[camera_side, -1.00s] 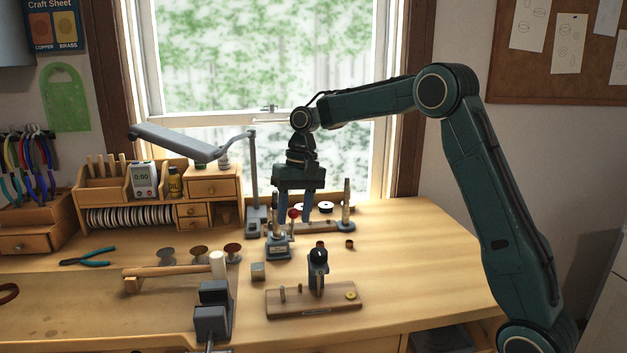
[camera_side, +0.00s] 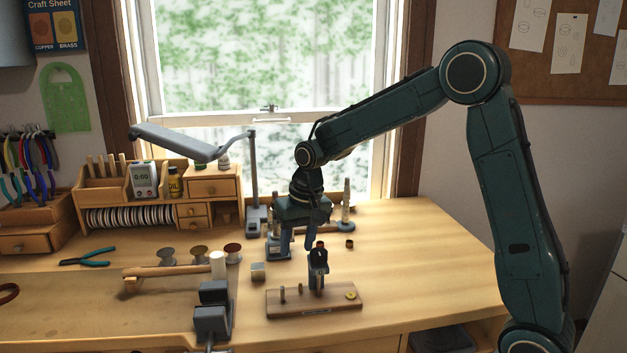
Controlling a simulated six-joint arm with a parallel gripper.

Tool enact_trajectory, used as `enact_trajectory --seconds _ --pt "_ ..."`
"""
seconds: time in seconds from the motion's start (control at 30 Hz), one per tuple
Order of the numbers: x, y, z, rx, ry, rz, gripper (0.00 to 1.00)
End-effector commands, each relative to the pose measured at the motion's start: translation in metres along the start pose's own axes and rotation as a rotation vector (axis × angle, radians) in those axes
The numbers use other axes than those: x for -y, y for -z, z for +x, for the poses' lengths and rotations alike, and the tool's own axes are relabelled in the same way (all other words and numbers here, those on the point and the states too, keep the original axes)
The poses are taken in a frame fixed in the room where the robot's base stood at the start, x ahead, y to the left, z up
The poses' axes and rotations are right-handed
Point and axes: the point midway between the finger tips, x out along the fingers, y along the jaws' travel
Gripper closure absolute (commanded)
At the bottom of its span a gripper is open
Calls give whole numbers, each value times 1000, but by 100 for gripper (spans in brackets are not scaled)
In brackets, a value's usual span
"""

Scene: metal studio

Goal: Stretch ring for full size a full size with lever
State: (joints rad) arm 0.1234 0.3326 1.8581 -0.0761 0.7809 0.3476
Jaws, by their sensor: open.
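My gripper (camera_side: 297,244) points down over the middle of the bench, its two blue fingers apart and nothing visible between them. A small grey-based device (camera_side: 276,249) stands just behind and left of the fingers; my gripper hides most of its upper part, including its red-knobbed lever. In front of my gripper, a dark upright holder (camera_side: 318,268) with a reddish top stands on a wooden board (camera_side: 285,306). A yellow ring-like piece (camera_side: 351,295) lies at the board's right end. I cannot tell for certain which piece is the ring to be stretched.
A small brown cylinder (camera_side: 349,244) stands right of my gripper. A grey post (camera_side: 346,210) stands behind. The bench's right side is clear.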

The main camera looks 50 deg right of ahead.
Motion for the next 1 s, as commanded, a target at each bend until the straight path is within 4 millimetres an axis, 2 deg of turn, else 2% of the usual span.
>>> enact_trajectory --seconds 0.7,1.0 --pt "2 -18 32 -243 -93 -42 56" --pt "6 -25 -5 -250 -91 -41 56"
